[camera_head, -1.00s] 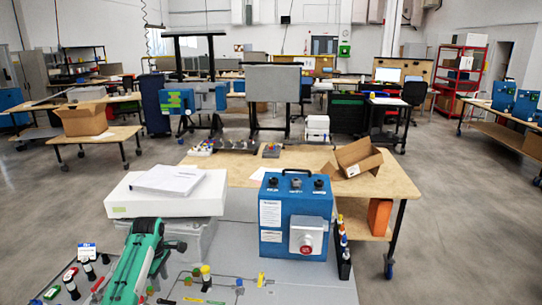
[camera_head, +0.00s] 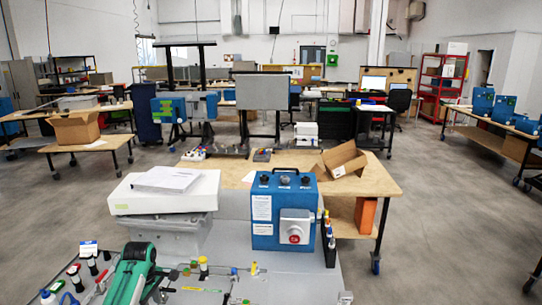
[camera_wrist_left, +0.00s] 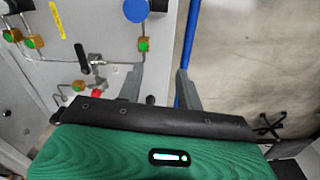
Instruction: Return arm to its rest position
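My left arm, green and black, comes in at the lower left of the head view over the grey bench top (camera_head: 300,285). My left gripper (camera_head: 166,284) is small and partly hidden there. In the left wrist view my left gripper (camera_wrist_left: 160,90) shows two grey fingers set apart with nothing between them. A grey panel with brass and green fittings (camera_wrist_left: 88,88) lies beside and beyond the left finger. A blue strip (camera_wrist_left: 188,45) runs along the panel's edge, with bare floor to its right. My right arm is not in view.
A blue control box (camera_head: 265,238) with a red knob stands on the bench, near a bottle rack (camera_head: 330,250). A white box (camera_head: 135,204) with papers sits on a grey unit. Small bottles and tools (camera_head: 75,278) lie at lower left. A wooden table (camera_head: 375,183) stands behind.

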